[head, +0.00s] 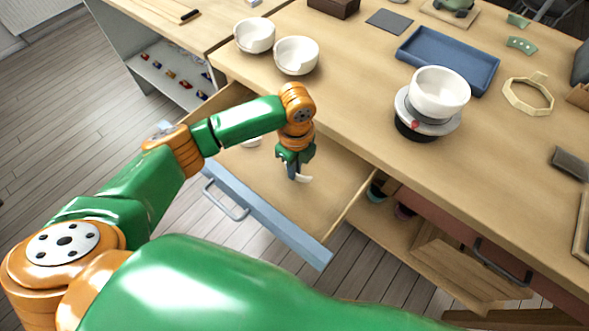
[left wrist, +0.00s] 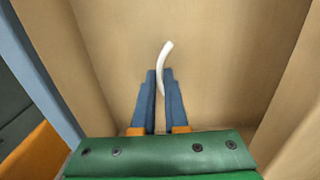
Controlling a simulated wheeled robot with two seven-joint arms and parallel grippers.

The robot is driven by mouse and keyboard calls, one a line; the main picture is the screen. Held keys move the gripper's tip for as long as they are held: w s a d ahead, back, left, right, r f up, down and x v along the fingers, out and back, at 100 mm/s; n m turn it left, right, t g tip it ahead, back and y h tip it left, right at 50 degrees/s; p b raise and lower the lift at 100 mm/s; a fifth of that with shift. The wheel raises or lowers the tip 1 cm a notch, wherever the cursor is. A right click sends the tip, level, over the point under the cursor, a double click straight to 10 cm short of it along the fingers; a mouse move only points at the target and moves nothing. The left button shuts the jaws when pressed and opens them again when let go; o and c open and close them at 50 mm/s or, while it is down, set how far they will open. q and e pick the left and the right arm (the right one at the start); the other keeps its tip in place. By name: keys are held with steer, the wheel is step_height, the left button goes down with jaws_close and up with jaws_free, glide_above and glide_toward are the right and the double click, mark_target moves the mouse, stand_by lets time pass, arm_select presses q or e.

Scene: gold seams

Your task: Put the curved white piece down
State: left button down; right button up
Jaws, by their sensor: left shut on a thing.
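The curved white piece (left wrist: 165,52) is a thin arc that sticks up from between my left gripper's blue fingers in the left wrist view. In the head view its white end (head: 303,178) shows at the fingertips. My left gripper (head: 293,173) points down into the open drawer (head: 262,215) and is shut on the piece. In the left wrist view the gripper (left wrist: 161,88) is over the bare wooden drawer floor. I cannot tell whether the piece touches the floor. My right gripper is not in view.
The drawer's blue front (head: 270,222) and wooden sides surround the gripper. A small white thing in the drawer is partly hidden by my arm. On the table stand two white bowls (head: 254,36) (head: 297,56), a third white bowl (head: 440,93) on a round stand, and a blue tray (head: 448,59).

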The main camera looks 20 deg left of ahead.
arm_select(q)
steer(key=shift+f, duration=0.55)
steer(key=shift+f, duration=0.15)
steer(key=c, duration=0.9)
jaws_free()
steer(key=shift+c, duration=0.2)
step_height(320, 180, up, 12)
steer(key=p, duration=0.1)
steer(key=shift+r, duration=0.2)
steer(key=shift+w, duration=0.1)
